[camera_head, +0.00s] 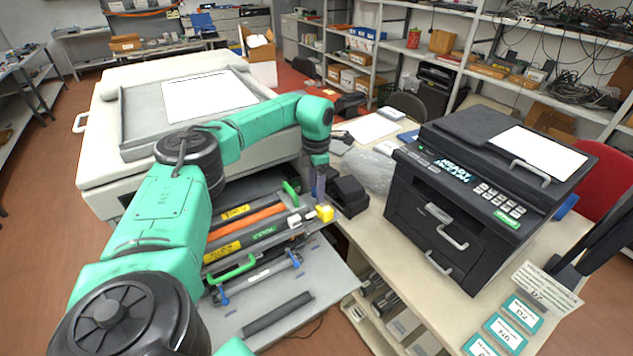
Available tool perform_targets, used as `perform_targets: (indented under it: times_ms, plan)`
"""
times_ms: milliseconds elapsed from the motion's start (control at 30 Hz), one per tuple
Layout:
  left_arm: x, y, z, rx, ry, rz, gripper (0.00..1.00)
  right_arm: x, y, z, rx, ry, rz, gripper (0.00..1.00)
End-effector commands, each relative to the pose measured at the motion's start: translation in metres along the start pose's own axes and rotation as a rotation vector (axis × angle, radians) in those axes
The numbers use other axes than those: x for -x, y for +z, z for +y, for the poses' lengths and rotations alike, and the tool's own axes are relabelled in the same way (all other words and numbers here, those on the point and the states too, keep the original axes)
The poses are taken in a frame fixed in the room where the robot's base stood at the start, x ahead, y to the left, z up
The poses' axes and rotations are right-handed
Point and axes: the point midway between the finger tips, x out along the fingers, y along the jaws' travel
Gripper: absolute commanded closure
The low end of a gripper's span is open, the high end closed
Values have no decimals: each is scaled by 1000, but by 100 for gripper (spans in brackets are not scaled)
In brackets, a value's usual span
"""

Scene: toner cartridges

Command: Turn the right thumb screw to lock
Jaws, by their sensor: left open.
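A large light-grey printer (110,165) stands open at the front, showing yellow, orange and green-marked cartridge strips. A bar with a blue knob at each end lies across the front; the right blue knob (296,260) looks like a thumb screw, and the left blue knob (222,295) is at the other end. They are too small to tell how they are turned. A yellow block (324,213) is at the right of the opening. My left gripper (318,196) points down just above the yellow block, beyond the right knob. It is open; contact cannot be told.
A dark cylinder (278,314) lies on the grey open front panel (330,275). A black printer (450,205) stands on the bench to the right. A black box (348,195) is close beside my left gripper. Teal-edged cards (506,333) lie at the bottom right.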

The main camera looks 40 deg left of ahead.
Motion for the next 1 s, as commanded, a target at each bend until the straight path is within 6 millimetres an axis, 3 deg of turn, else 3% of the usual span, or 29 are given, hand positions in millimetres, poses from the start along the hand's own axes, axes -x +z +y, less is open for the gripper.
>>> perform_targets:
  times_ms: [200, 300, 400, 733, 1000]
  plan:
    - [-1, 0, 0, 0, 0, -1, 31, 0, -1, 1, 1, 1, 2, 51]
    - [-1, 0, 0, -1, 0, -1, 69, 0, -1, 2, 1, 2, 2, 51]
    - [-1, 0, 0, 0, 0, -1, 100, 0, -1, 2, 1, 3, 2, 51]
    - [0, 0, 0, -29, 1, -1, 100, 0, -1, 4, 3, 6, 2, 51]
    - [0, 1, 0, -162, 0, -2, 100, 0, -1, 5, 2, 6, 2, 51]
